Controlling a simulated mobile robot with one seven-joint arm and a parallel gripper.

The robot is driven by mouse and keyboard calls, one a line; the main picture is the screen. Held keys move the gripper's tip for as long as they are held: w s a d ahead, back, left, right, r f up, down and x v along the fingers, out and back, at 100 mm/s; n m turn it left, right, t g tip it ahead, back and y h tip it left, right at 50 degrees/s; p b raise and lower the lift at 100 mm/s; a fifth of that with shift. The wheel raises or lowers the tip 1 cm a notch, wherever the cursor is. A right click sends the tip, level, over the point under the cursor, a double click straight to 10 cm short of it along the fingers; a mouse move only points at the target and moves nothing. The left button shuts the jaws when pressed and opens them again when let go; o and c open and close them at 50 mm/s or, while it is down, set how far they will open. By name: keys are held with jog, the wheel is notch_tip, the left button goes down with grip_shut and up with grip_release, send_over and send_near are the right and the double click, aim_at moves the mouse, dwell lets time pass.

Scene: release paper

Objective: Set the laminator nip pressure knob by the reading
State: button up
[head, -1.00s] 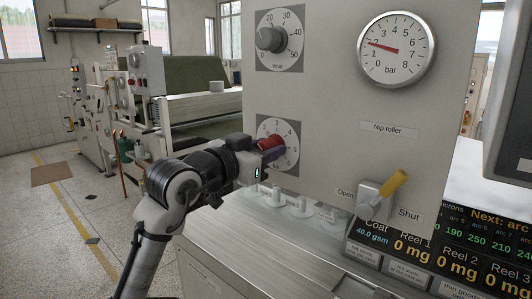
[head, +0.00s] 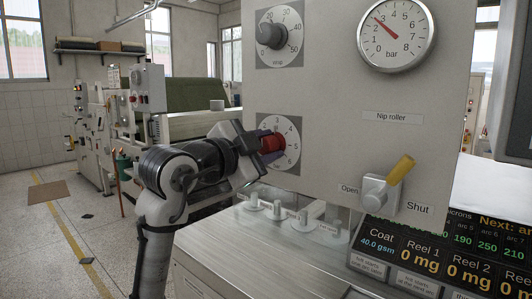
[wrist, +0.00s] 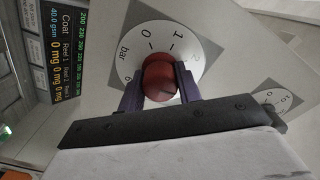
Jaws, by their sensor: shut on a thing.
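The red nip pressure knob (head: 272,142) sits on a round white dial marked in bar (head: 292,152) on the grey panel. My gripper (head: 262,146) reaches it from the left and is shut on it. In the wrist view, the two purple fingers of my gripper (wrist: 160,90) are on either side of the red knob (wrist: 159,74), below the 0 and 1 marks. The fingers hide the knob's pointer. The round pressure gauge (head: 397,55) reads between 2 and 3 bar, its red needle pointing up and left.
A second dark knob (head: 271,35) is above, on its own dial. A dark display (head: 430,245) is lower right. Several pale pegs (head: 276,211) stand on the ledge below.

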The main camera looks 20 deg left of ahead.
jog(key=shift+m, duration=0.5)
jog(key=o, duration=1)
jog(key=b+v, duration=0.3)
jog(key=v, duration=1)
jog(key=shift+s+b, duration=0.35)
jog(key=shift+s, duration=0.05)
jog(key=shift+a+r, duration=0.1)
jog(key=shift+a, duration=0.05)
